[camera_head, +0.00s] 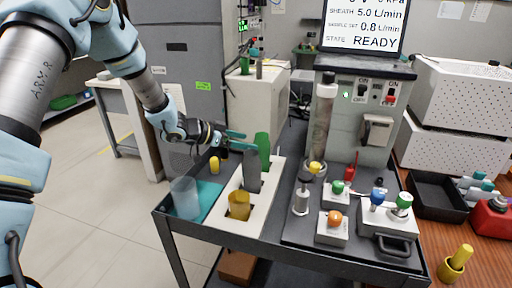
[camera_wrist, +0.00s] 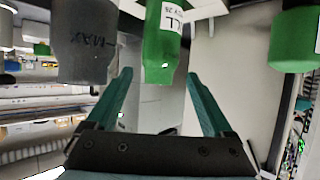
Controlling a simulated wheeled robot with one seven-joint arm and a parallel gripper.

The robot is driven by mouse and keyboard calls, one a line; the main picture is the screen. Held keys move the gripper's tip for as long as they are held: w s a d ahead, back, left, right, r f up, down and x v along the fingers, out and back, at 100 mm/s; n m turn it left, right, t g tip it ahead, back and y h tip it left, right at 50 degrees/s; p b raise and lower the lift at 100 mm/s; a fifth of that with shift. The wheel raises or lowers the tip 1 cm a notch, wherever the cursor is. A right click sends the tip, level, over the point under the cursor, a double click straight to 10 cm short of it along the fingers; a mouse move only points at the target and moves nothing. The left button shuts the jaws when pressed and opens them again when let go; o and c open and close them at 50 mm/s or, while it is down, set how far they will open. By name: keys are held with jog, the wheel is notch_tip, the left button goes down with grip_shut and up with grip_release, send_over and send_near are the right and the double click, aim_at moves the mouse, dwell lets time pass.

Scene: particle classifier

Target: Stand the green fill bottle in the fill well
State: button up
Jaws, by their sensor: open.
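The green fill bottle (camera_head: 263,147) stands upright at the back of a white rack (camera_head: 212,213) on the cart, behind a grey bottle (camera_head: 252,172). In the wrist view the green bottle (camera_wrist: 162,45), with a white label ending in "LL", lies between the finger lines, near the tips. The grey bottle (camera_wrist: 85,42) marked "MAX" is beside it, to the left. My gripper (camera_head: 240,141) is open and empty, with its teal fingers just left of the green bottle in the head view. I cannot tell which opening is the fill well.
A yellow cup (camera_head: 239,207) sits at the rack's front, and a clear beaker (camera_head: 185,198) stands left. A machine with a READY screen (camera_head: 365,25) stands behind valves and colored knobs. Another green cylinder (camera_wrist: 293,40) shows at the right of the wrist view.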

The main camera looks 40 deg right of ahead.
jog(key=shift+v, duration=0.85)
jog(key=w+a+r+n+t+y, duration=0.3)
jog(key=w+a+n+t, duration=0.25)
jog(key=w+a, duration=0.65)
jog(key=w+a+r+n+t+y, duration=0.1)
jog(key=a+n+t+y, duration=0.1)
jog(key=a, duration=0.6)
jog(key=w+a+r+n+t+y, duration=0.1)
jog(key=a+n+y, duration=0.2)
jog(key=a, duration=0.5)
jog(key=s+a+n+g+y, duration=0.1)
jog(key=s+a+n+y, duration=0.4)
jog(key=a, duration=0.9)
jog(key=s+a+n+g, duration=0.3)
jog(key=s+a, duration=0.4)
jog(key=s, duration=0.6)
jog(key=shift+s+a+r+n+h, duration=0.2)
jog(key=shift+s+r+n+h, duration=0.15)
jog(key=shift+r, duration=0.1)
